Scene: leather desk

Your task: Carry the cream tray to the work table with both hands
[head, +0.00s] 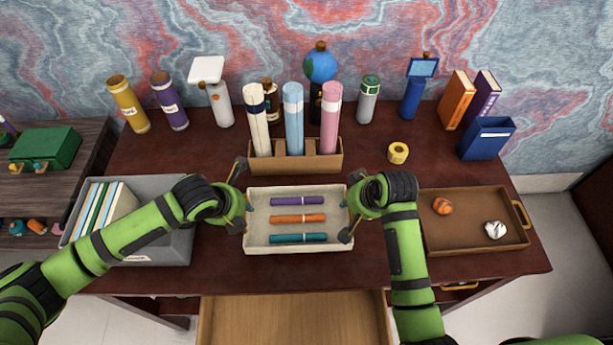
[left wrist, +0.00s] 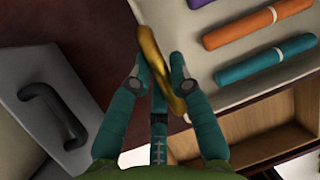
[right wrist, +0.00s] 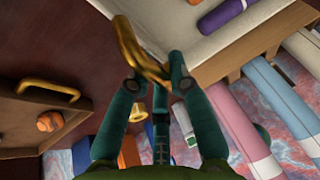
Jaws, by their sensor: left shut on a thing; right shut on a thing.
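The cream tray (head: 298,243) is in the middle of the dark red desk in the head view, with a purple, an orange and a teal roll lying in it. It has a brass handle at each end. My left gripper (head: 240,205) is shut on the tray's left handle, which shows between the fingers in the left wrist view (left wrist: 160,68). My right gripper (head: 350,208) is shut on the right handle, which shows in the right wrist view (right wrist: 140,55). I cannot tell whether the tray touches the desk.
A wooden rack (head: 322,160) with rolled tubes stands right behind the tray. A grey bin (head: 165,250) with books is at the left, a brown tray (head: 470,243) with two crumpled balls at the right. An open drawer (head: 290,315) juts out in front. Yellow tape (head: 398,152) lies behind right.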

